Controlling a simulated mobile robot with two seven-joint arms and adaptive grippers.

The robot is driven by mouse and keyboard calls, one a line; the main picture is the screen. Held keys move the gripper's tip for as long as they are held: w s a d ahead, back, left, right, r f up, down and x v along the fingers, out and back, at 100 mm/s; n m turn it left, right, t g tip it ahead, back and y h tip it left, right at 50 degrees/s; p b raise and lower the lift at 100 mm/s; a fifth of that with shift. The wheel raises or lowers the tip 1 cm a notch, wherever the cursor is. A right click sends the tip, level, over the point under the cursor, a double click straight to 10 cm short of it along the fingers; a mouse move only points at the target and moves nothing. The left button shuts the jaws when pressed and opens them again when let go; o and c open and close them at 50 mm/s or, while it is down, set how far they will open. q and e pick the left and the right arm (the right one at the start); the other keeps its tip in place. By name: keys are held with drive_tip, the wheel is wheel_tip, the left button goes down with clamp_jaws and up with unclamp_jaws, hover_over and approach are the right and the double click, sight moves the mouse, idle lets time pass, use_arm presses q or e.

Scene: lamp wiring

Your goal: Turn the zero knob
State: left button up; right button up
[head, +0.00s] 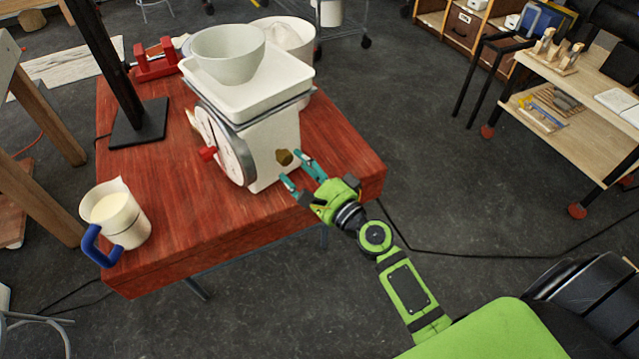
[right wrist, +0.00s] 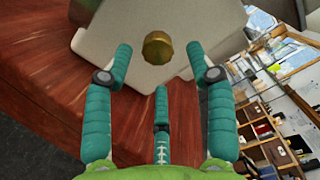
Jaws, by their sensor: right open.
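A white kitchen scale (head: 270,143) stands on a red wooden table, with a round dial (head: 222,143) on its left face. A brass zero knob (head: 284,157) sticks out of the scale's side wall that faces my right arm. My right gripper (head: 302,170) is open, its teal fingers pointing at the knob from close by. In the right wrist view the knob (right wrist: 157,47) lies ahead, between the lines of the two upper fingers (right wrist: 166,62), and no finger clearly touches it. My left gripper is not in view.
A white bowl (head: 228,54) sits in the scale's tray (head: 260,90). A red knob (head: 208,153) shows at the dial. A jug with a blue handle (head: 117,215) stands at the table's (head: 190,240) left corner. A black post (head: 112,75) rises behind.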

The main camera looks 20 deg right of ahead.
sight(288, 160)
drive_tip(key=v, duration=0.8)
drive_tip(key=shift+s, duration=0.2)
drive_tip(key=shift+d, duration=0.1)
drive_tip(key=w+a+n, duration=0.1)
drive_tip(key=w+n, duration=0.3)
drive_tip(key=n, duration=0.3)
drive_tip(key=w+a+n+p, duration=0.1)
drive_tip(key=w+n, duration=0.3)
drive_tip(key=n, duration=0.2)
drive_tip(key=w+a+n, duration=0.2)
drive_tip(key=w+n, duration=0.2)
drive_tip(key=n, duration=0.3)
drive_tip(key=shift+r+n+g, duration=0.3)
drive_tip(key=shift+r, duration=0.05)
